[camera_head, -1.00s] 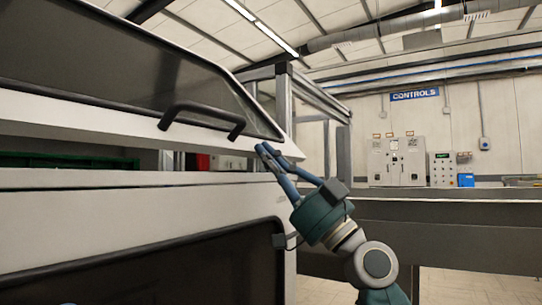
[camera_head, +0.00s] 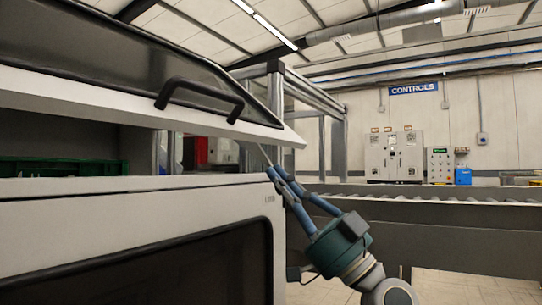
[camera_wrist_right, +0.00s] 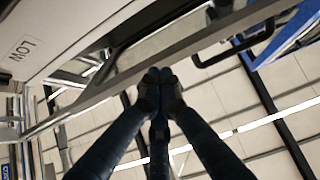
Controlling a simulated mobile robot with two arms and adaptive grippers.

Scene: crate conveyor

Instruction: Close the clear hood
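The clear hood (camera_head: 120,58) has a dark see-through panel, a pale lower rim and a black bar handle (camera_head: 200,95). It stands partly open, with a gap between its rim and the white housing (camera_head: 130,215) below. My right gripper (camera_head: 273,172) is at the right end of this gap, below the hood's corner and beside the housing's top corner. Its blue fingers come together at the tips and hold nothing visible. In the right wrist view the fingertips (camera_wrist_right: 158,80) overlap the hood's rim; contact is unclear. The handle (camera_wrist_right: 235,45) shows to their right. My left gripper is out of view.
A green crate (camera_head: 60,167) is partly visible inside the gap at the left. A grey roller conveyor (camera_head: 440,220) runs along the right. Control boxes (camera_head: 395,157) stand against the far wall under a CONTROLS sign (camera_head: 414,89). A frame post (camera_head: 275,95) stands behind the hood.

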